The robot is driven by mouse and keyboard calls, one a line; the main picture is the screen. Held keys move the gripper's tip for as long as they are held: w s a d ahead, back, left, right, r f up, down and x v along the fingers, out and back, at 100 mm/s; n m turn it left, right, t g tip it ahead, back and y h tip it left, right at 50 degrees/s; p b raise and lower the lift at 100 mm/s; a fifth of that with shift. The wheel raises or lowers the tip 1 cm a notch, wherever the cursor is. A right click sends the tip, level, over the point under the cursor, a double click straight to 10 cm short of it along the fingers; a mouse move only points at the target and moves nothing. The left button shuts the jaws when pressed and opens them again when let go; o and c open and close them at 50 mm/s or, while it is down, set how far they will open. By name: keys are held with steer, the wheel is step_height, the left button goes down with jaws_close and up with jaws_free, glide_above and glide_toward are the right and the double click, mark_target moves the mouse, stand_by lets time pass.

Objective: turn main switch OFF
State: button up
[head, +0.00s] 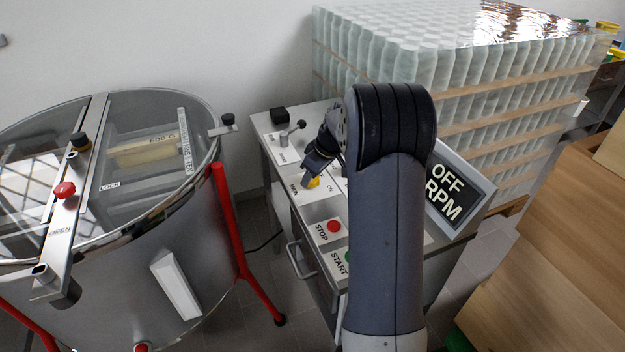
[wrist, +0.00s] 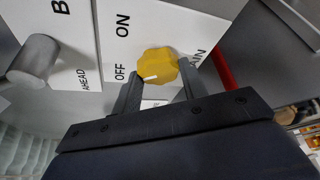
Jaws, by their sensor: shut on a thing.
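The main switch is a yellow lobed knob (wrist: 157,62) on a white plate marked ON and OFF. Its white pointer mark lies on the side towards the OFF label. The yellow knob also shows in the head view (head: 313,183), partly hidden by my gripper (head: 316,169). In the wrist view the two fingers of my gripper (wrist: 160,72) stand on either side of the knob, shut on it. The display (head: 446,190) on the control cabinet reads OFF and RPM.
The same panel has a red STOP button (head: 334,226), a green START button and a grey lever (head: 291,130). A steel drum (head: 130,270) with a clear lid stands left. Stacked jars (head: 400,60) stand behind; wooden boxes (head: 560,230) are at right.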

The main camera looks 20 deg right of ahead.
steer(key=shift+n, duration=0.4)
steer(key=o, duration=1)
steer(key=v, duration=1)
steer(key=shift+d+r+b, duration=0.25)
steer(key=shift+r+b, duration=0.05)
steer(key=shift+r, duration=0.1)
steer(key=x, duration=1.1)
steer(key=shift+s+a, duration=0.15)
steer(key=shift+r+p, duration=0.1)
steer(key=shift+p, duration=0.25)
